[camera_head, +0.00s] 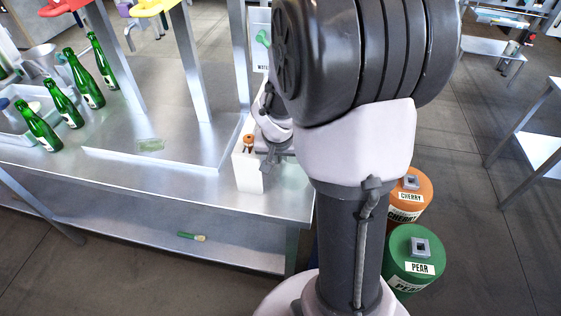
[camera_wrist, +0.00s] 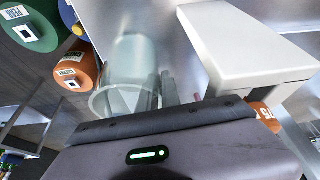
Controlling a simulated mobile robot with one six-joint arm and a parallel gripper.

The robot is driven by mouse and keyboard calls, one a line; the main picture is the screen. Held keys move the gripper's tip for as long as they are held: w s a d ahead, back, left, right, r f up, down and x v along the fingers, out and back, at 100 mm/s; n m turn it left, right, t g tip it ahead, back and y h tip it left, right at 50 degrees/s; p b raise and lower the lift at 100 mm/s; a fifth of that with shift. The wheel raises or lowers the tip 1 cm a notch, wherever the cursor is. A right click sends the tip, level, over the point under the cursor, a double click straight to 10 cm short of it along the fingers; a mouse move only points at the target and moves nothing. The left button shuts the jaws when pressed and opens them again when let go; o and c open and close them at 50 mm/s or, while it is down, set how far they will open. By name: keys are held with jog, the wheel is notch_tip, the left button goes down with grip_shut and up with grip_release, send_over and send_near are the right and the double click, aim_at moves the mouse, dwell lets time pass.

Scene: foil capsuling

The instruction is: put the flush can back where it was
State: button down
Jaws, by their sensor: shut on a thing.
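My gripper (camera_head: 272,160) is low over the right end of the steel bench, beside a white block. In the wrist view its fingers (camera_wrist: 168,92) are partly hidden by my own gripper body. A clear, see-through can (camera_wrist: 125,75) with a round rim shows at the fingers, and my gripper is shut on it. I take this to be the flush can. In the head view the can is mostly hidden by my arm. The exact contact, and whether it touches the bench, cannot be told.
The white block (camera_head: 249,172) stands close to my gripper, with a small orange-topped item (camera_head: 249,140) on it. A WATER sign (camera_head: 262,68) is behind. Green bottles (camera_head: 85,80) stand at the left. CHERRY (camera_head: 408,192) and PEAR (camera_head: 412,255) drums stand on the floor at the right.

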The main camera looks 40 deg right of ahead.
jog(key=shift+r, duration=0.15)
jog(key=c, duration=1.5)
grip_release()
jog(key=shift+c, duration=0.2)
